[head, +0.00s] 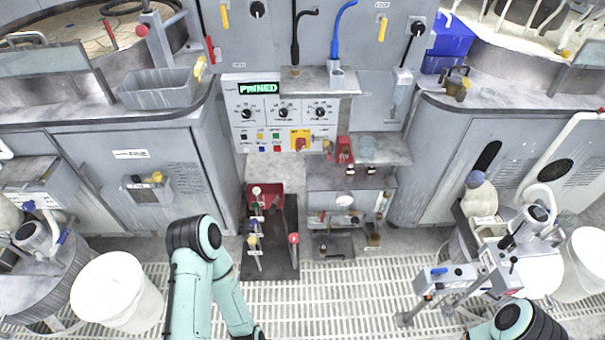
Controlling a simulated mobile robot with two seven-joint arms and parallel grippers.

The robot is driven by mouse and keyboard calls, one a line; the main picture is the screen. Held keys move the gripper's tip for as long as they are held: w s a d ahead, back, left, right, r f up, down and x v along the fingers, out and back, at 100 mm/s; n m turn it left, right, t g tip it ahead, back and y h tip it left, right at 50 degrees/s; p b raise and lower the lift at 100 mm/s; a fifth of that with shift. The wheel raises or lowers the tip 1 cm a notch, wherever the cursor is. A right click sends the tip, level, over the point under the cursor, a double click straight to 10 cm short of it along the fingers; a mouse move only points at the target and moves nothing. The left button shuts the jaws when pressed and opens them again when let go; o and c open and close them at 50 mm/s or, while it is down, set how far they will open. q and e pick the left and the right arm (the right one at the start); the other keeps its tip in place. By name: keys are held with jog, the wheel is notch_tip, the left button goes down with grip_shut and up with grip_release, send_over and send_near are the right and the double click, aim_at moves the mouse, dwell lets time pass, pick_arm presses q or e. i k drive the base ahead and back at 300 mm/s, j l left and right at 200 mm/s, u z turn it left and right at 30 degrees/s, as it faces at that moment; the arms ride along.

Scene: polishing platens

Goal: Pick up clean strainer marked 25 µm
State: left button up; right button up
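I cannot make out a strainer marked 25 µm; any such marking is too small to read here. A small white round item (344,200) sits on the lower part of the middle stand, and I cannot tell what it is. My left arm rises from the bottom edge, bends, and runs back down out of the picture, so its gripper is not in view. Only a piece of my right arm shows at the bottom right, and its gripper is not in view either.
A control panel (284,112) reading PRINED stands in the middle, with a grey shelf (390,148) beside it. White buckets (118,291) stand at both sides. A red-and-black rack (270,236) stands on the grated floor (350,300). A grey bin (157,91) sits on the left counter.

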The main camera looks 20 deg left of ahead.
aim_at(349, 172)
jog(key=u, duration=0.15)
jog(key=i, duration=0.45)
jog(key=i+l+u, duration=0.15)
jog(key=i+u, duration=0.15)
jog(key=i, duration=0.2)
jog(key=i+l+u, duration=0.3)
jog(key=i, duration=0.15)
jog(key=u, duration=0.85)
